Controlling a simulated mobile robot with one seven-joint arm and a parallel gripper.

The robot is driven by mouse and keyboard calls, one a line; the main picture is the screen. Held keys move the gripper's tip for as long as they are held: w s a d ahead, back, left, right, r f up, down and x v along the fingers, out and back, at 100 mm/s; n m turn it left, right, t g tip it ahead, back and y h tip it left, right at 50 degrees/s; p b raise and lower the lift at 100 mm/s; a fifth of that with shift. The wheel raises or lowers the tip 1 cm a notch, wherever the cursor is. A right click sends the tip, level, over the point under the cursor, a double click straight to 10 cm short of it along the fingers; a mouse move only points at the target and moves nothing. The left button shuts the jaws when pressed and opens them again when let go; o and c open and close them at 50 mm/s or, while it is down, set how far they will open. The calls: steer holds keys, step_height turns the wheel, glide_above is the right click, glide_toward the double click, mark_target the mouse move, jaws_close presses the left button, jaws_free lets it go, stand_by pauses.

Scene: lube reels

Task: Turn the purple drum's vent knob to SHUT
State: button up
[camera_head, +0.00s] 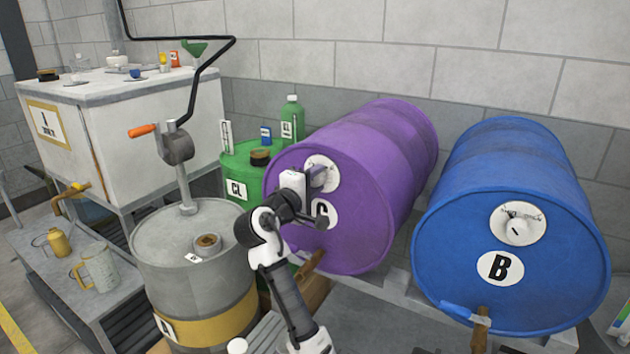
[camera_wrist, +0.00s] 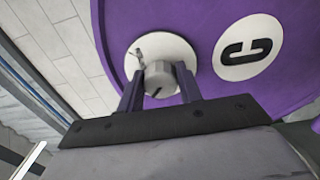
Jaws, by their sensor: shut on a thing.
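The purple drum (camera_head: 385,160) lies on its side on a rack, its flat end facing me. A round white vent plate (camera_head: 318,161) sits high on that end, partly hidden by my gripper (camera_head: 318,180). In the wrist view the plate (camera_wrist: 146,47) carries the grey vent knob (camera_wrist: 161,76), which has a short dark mark on its face. My gripper (camera_wrist: 159,88) is shut on the knob, one finger on each side. The writing on the plate is too small to read. The "C" label (camera_wrist: 248,47) shows beside the knob.
A blue drum (camera_head: 510,220) marked "B" lies to the right, with its own vent knob. A grey drum (camera_head: 190,250) with an orange-handled crank pump (camera_head: 177,150) stands close left of my arm. A green drum (camera_head: 236,170) stands behind. Wall blocks are close behind the drums.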

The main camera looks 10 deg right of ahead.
steer(key=o, duration=1)
steer(key=b+v, duration=0.3)
steer(key=v, duration=1.1)
